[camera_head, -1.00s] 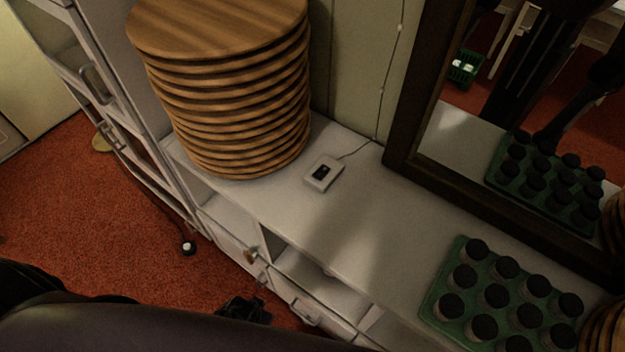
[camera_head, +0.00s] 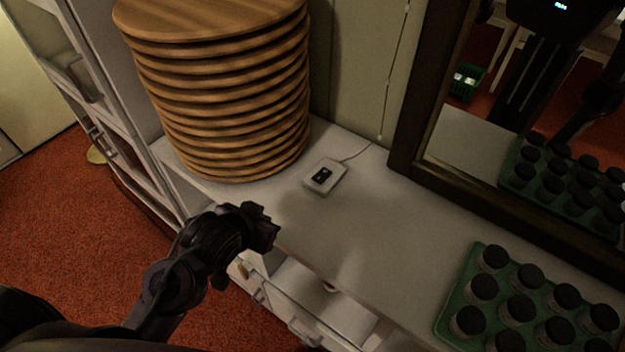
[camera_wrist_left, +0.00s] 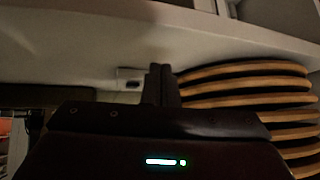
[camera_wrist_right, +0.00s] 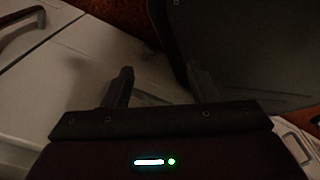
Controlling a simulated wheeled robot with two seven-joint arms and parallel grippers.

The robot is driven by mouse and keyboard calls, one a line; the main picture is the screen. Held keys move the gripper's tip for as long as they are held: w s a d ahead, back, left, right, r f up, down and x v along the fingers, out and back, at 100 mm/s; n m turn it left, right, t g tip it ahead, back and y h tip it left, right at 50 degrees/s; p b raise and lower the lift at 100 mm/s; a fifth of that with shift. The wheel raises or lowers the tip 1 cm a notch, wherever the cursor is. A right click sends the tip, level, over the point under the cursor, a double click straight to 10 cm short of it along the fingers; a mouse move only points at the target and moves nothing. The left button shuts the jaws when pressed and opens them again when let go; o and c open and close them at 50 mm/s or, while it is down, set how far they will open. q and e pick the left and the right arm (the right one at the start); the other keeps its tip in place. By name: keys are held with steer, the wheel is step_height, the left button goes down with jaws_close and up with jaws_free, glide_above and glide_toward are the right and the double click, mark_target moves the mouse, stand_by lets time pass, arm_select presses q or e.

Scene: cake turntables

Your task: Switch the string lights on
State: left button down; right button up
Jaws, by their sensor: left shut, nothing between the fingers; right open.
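A small white switch box (camera_head: 325,177) with a black rocker lies on the white cabinet top, beside the wooden stack. A thin cord runs from it to the string-light wire (camera_head: 394,75) hanging down the wall by the mirror. In the left wrist view the box (camera_wrist_left: 128,79) shows past the fingers. My left gripper (camera_head: 268,228) is shut and empty, near the cabinet's front edge, in front of the box and apart from it. Its fingers (camera_wrist_left: 161,70) are together in the wrist view. My right gripper (camera_wrist_right: 158,84) is open and empty; the head view does not show it directly.
A tall stack of round wooden boards (camera_head: 225,105) stands left of the box. A dark-framed mirror (camera_head: 409,140) leans at the back right. A green tray (camera_head: 452,318) of black-lidded jars stands at the right. The cabinet top (camera_head: 385,225) between box and tray is clear.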

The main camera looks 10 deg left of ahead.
arm_select(q)
steer(key=w+d+r+m+t+h, duration=0.2)
steer(key=w+d+r+t+h, duration=0.1)
steer(key=w+r+t+h, duration=0.1)
steer(key=shift+w+d+r+t+h, duration=0.3)
steer(key=shift+w+r, duration=0.6)
steer(key=shift+w, duration=0.35)
glide_above(322, 175)
steer(key=s+a, duration=0.2)
steer(key=s, duration=0.1)
steer(key=f, duration=0.3)
steer(key=shift+d+f, duration=0.2)
steer(key=shift+d, duration=0.05)
step_height(322, 175, down, 3)
steer(key=shift+s+f+p, duration=0.1)
steer(key=shift+f+p, duration=0.1)
steer(key=shift+p, duration=0.1)
steer(key=shift+f, duration=0.45)
